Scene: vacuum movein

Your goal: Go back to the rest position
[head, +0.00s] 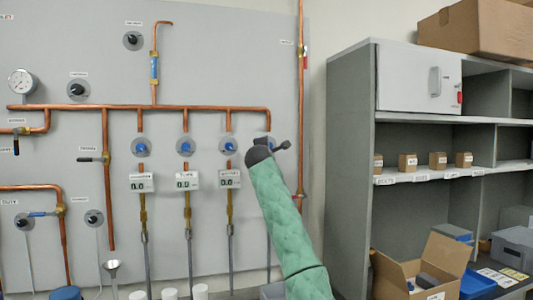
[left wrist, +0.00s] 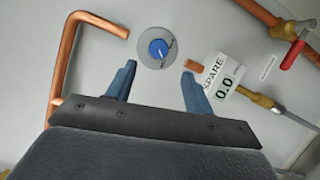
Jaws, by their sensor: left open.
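My left arm, in a green sleeve, rises from the bottom of the head view, right of centre, to the wall panel. My left gripper (head: 281,147) is small and dark there, in front of the rightmost valve. In the left wrist view the left gripper (left wrist: 159,71) is open, its two blue-grey fingers apart. A round blue valve knob (left wrist: 158,48) shows just beyond the fingertips, in line with the gap, with nothing held. I cannot tell how close the fingers are to the panel. My right gripper is not in view.
A SPARE display (left wrist: 222,78) is beside the knob. Copper pipes (head: 85,107) run across the panel (head: 230,60). A red-handled valve (left wrist: 293,52) shows nearby. A grey shelf unit (head: 347,150) stands at right, with an open carton (head: 441,262) in front.

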